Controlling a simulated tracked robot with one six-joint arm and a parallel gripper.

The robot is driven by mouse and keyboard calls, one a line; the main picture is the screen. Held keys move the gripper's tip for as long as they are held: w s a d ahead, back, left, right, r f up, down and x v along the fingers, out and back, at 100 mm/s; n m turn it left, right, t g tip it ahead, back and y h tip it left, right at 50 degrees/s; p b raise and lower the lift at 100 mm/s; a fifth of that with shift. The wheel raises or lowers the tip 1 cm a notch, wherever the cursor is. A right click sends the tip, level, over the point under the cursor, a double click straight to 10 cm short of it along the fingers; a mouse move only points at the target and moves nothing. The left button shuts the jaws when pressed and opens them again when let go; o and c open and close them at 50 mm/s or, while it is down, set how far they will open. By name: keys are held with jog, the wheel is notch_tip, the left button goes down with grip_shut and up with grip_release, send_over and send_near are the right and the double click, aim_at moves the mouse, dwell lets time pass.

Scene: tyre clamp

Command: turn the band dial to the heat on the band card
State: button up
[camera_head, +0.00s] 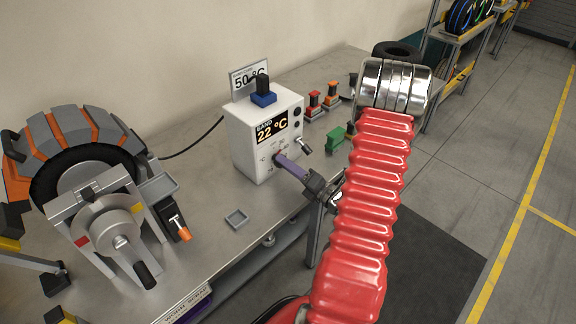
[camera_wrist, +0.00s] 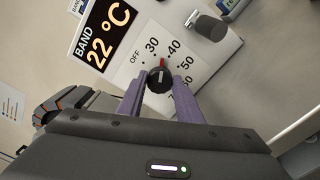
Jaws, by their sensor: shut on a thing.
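The white band controller box (camera_head: 243,140) stands on the bench, and its display (camera_head: 272,126) reads BAND 22 °C. The band card (camera_head: 241,80) behind the box reads 50 °C. In the wrist view the black band dial (camera_wrist: 160,80) has a red pointer mark, which points between 30 and 40 on a scale starting at OFF. My gripper (camera_wrist: 160,84) is shut on the dial, with one purple finger on each side. In the head view my gripper (camera_head: 278,158) reaches the box's front face; its fingers hide the dial there.
A tyre with orange blocks (camera_head: 75,135) sits in a clamp stand at the left of the bench. Red and green small parts (camera_head: 335,140) lie right of the box.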

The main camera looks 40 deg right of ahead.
jog(key=m, duration=0.6)
jog(key=shift+d+f+m, duration=0.2)
jog(key=shift+m, duration=0.1)
jog(key=m, duration=0.5)
jog(key=shift+a+f, duration=0.1)
jog(key=o, duration=1)
jog(key=shift+s, duration=0.15)
jog(key=shift+s, duration=6.8)
jog(key=shift+o, duration=0.2)
